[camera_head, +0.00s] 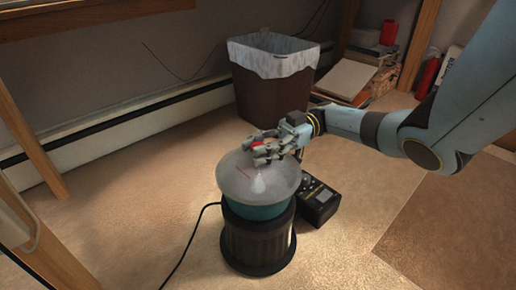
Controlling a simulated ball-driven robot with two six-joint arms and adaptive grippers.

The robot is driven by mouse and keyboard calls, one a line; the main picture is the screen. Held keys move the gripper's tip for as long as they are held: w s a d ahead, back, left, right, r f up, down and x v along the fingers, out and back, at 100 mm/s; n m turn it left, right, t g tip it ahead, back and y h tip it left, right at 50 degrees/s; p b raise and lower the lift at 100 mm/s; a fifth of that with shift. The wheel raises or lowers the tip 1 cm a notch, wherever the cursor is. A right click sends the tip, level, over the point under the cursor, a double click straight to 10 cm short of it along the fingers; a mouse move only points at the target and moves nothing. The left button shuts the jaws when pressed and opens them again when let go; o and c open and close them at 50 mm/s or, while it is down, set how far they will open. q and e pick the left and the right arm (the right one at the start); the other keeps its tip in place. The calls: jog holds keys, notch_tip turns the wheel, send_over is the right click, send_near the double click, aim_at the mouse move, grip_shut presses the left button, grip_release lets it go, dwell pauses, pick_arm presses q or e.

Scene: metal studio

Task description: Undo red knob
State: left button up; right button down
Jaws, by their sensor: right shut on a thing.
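The red knob (257,146) shows as a small patch of red at the back of the rounded, cloudy lid (250,185). The lid sits on a dark ribbed cylindrical body (258,245) with a teal band below the lid. My right gripper (262,149) comes in from the right and is shut on the red knob. Its fingers cover most of the knob. A thin red line (247,175) shows on the lid. My left gripper is not in view.
A black box with dials (318,203) stands on the floor against the right side of the cylinder. A dark cable (188,243) runs from the cylinder to the lower left. A lined bin (270,85) stands behind. Carpet is clear at left.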

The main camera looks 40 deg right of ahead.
jog(key=shift+n+g, duration=0.4)
jog(key=shift+g, duration=0.4)
jog(key=c, duration=0.9)
grip_release()
jog(key=shift+t, duration=0.3)
